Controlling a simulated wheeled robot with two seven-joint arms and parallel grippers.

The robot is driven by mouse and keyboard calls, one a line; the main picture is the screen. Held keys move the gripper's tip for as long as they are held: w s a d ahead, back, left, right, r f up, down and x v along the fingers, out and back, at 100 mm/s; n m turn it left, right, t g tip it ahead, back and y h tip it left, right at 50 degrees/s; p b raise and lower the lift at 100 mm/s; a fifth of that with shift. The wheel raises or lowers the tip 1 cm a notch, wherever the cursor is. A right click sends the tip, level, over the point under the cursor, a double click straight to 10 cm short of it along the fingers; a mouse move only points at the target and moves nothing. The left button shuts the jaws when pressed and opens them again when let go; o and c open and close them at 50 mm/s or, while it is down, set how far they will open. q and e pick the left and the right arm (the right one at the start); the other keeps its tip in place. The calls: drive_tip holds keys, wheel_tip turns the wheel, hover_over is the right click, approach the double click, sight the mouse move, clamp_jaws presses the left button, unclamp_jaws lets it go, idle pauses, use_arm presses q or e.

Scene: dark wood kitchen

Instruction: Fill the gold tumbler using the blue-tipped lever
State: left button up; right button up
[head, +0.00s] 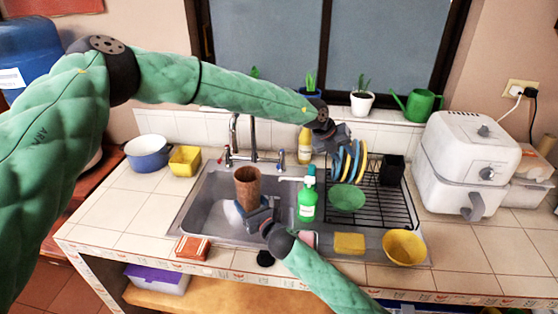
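The gold tumbler (247,190), copper-brown here, is upright over the sink basin, just in front of the faucet (252,133). My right gripper (257,212) comes from the lower right and is shut around the tumbler's lower part. The blue-tipped lever (281,156) is on the right side of the faucet. A red-tipped lever (227,154) is on the left side. My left gripper (342,140) is above the back left of the dish rack, to the right of the blue-tipped lever and apart from it. Its fingers are too small to read. The tumbler's inside and any water cannot be made out.
A green soap bottle (307,200) stands at the sink's right edge, and a yellow bottle (304,146) behind it. The dish rack (385,205) holds plates and a green bowl (347,198). A yellow sponge (349,243) and yellow bowl (404,246) are in front.

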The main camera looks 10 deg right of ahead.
use_arm(q)
drive_tip(key=w+a+f+t+y, duration=0.2)
drive_tip(key=w+a, duration=0.3)
drive_tip(key=a, duration=0.2)
drive_tip(key=t+y, duration=0.2)
drive_tip(key=y, duration=0.2)
approach(279, 161)
drive_tip(key=shift+n, duration=0.4)
drive_tip(key=x, duration=0.8)
drive_tip(key=shift+f, duration=0.15)
drive_tip(key=shift+s, duration=0.1)
drive_tip(key=shift+c, duration=0.2)
clamp_jaws()
